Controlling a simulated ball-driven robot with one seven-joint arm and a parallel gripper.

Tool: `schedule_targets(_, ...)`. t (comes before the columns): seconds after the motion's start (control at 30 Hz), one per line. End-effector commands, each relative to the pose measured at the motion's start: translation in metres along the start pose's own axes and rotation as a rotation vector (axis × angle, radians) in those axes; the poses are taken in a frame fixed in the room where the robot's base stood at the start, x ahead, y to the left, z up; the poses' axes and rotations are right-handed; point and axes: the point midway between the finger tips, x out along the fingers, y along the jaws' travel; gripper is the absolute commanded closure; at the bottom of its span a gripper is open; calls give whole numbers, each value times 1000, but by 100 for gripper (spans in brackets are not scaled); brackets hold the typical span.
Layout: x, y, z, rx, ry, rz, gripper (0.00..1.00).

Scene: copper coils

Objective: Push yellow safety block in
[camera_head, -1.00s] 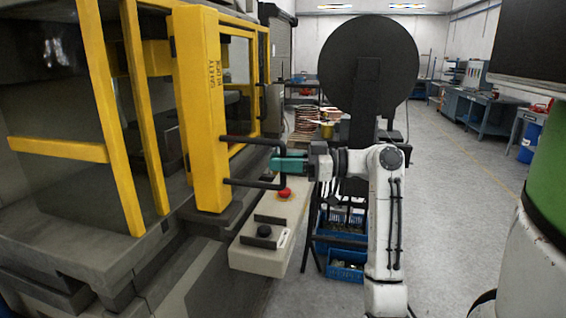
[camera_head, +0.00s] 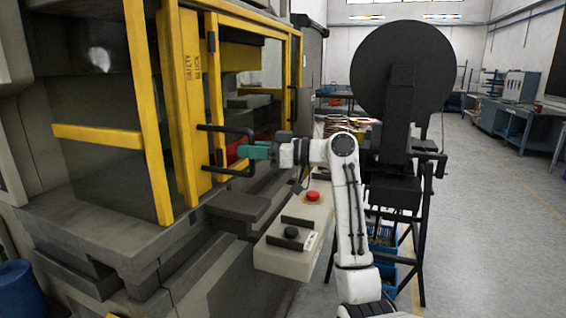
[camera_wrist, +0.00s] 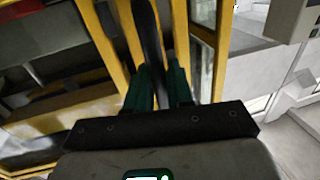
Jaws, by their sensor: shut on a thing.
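The yellow safety block (camera_head: 187,105) is a tall upright yellow piece with black lettering on the front of the machine in the head view. It sits between the yellow frame bars, nearly in line with them. A black U-shaped handle (camera_head: 222,128) sticks out from it to the right. My gripper (camera_head: 250,151) has its teal fingers shut on the handle's upright bar, which it partly hides. In the wrist view the black handle (camera_wrist: 149,40) runs between the green fingers of my gripper (camera_wrist: 158,80).
A control box (camera_head: 285,262) with a red button (camera_head: 312,196) and a black knob stands below my arm. A black round reel on a stand (camera_head: 402,75) is close on the right. Blue bins (camera_head: 382,238) lie under it. The floor farther right is clear.

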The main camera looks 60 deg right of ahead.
Motion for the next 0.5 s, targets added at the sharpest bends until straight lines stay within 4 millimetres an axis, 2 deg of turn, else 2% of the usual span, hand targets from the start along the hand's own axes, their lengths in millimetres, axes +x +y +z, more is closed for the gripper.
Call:
schedule_targets(0.03, 15, 2, 1, 0, 3, -4, 100)
schedule_targets(0.2, 46, 9, 0, 0, 2, -2, 100)
schedule_targets(0.33, 61, 12, 0, 0, 2, -1, 100)
schedule_targets(0.5, 69, 14, -1, 1, 2, 0, 100)
